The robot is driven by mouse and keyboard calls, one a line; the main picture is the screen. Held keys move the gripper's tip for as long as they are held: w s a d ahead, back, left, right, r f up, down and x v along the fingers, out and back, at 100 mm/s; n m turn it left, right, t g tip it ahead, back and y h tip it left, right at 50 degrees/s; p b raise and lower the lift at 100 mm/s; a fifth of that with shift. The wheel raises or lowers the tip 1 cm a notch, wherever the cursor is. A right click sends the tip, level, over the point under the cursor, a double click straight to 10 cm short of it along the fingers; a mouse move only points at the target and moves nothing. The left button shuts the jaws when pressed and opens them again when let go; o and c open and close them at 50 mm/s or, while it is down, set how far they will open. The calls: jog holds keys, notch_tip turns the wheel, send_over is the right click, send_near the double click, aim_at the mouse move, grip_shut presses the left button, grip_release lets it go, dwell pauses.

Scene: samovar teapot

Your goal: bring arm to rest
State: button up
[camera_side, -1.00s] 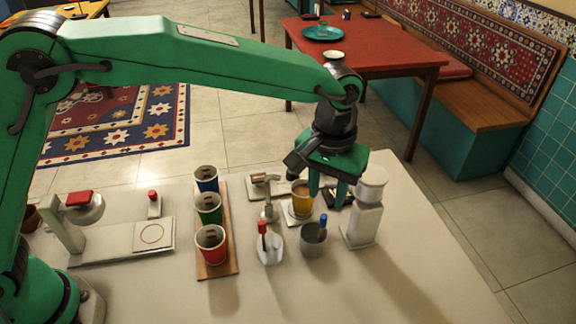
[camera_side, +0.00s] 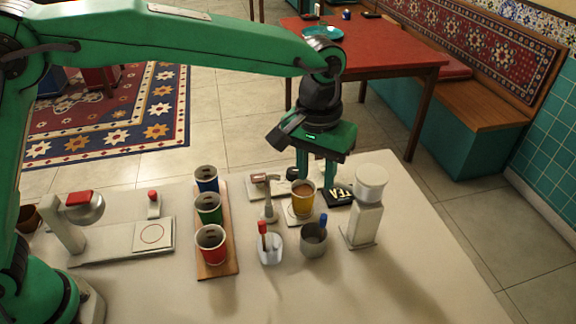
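My gripper (camera_side: 316,176) is at the far side of the white table (camera_side: 400,265), pointing down. Its two green fingers are apart with nothing visible between them. A yellow cup (camera_side: 303,201) with a brown drink stands upright on a small white square base (camera_side: 289,214). The cup is in front of and just below the fingers in the picture; its rim overlaps the left fingertip, and I cannot tell whether they touch. My arm reaches across from the left, above the table.
Blue (camera_side: 207,180), green (camera_side: 208,208) and red cups (camera_side: 211,244) stand on a wooden board (camera_side: 232,258). A white cylinder-topped device (camera_side: 366,210), black lettered box (camera_side: 340,196), grey cup (camera_side: 313,241) and clear container (camera_side: 270,250) crowd the middle. The table's front right is clear.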

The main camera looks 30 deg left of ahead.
jog(key=s+a+r+t, duration=0.1)
jog(key=s+a+r, duration=0.25)
jog(key=a, duration=0.55)
jog(key=s+a+r+t, duration=0.1)
jog(key=s+a+r, duration=0.1)
jog(key=a+r, duration=0.5)
jog(key=s+a+f+t, duration=0.1)
jog(key=s+a+f, duration=0.1)
jog(key=s+a, duration=0.5)
jog(key=s+a+f+t, duration=0.2)
jog(key=s+a+f, duration=0.1)
jog(key=s+a, duration=0.4)
jog(key=shift+a+f, duration=0.15)
jog(key=shift+a, duration=0.1)
jog(key=shift+s, duration=0.1)
